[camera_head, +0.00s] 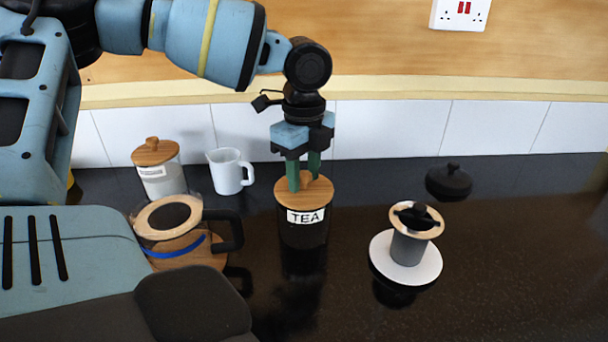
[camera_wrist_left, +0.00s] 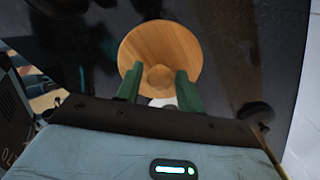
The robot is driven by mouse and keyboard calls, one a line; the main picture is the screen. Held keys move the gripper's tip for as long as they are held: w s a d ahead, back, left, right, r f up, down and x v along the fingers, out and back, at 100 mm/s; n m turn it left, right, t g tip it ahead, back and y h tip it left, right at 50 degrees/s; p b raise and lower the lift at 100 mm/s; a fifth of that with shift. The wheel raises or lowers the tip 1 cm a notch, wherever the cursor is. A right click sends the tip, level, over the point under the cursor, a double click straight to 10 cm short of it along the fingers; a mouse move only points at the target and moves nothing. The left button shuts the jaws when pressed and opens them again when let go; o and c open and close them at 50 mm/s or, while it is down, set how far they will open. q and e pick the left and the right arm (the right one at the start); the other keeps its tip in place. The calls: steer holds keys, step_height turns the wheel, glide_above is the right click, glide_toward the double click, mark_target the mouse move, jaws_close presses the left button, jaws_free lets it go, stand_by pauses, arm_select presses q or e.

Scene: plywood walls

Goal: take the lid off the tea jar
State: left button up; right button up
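The tea jar (camera_head: 303,238) is dark, bears a white TEA label and stands upright on the black counter. Its round wooden lid (camera_head: 325,196) sits on top, with a small wooden knob (camera_head: 319,182) in the middle. The lid also shows in the left wrist view (camera_wrist_left: 160,40). My left gripper (camera_head: 304,181) points down over the lid. Its green fingers are apart, one on each side of the knob, in the left wrist view (camera_wrist_left: 159,75). I cannot tell whether they touch it. My right gripper is not in view.
Left of the jar are a white canister with a wooden lid (camera_head: 157,155), a white jug (camera_head: 230,172) and a glass pot with a black handle (camera_head: 228,230). To the right are a grey grinder-like item (camera_head: 408,248) on a white plate (camera_head: 432,262) and a black lidded pot (camera_head: 449,183).

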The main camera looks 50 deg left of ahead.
mark_target(304, 174)
arm_select(q)
steer(key=c, duration=0.7)
steer(key=shift+r, duration=0.1)
step_height(304, 174, up, 10)
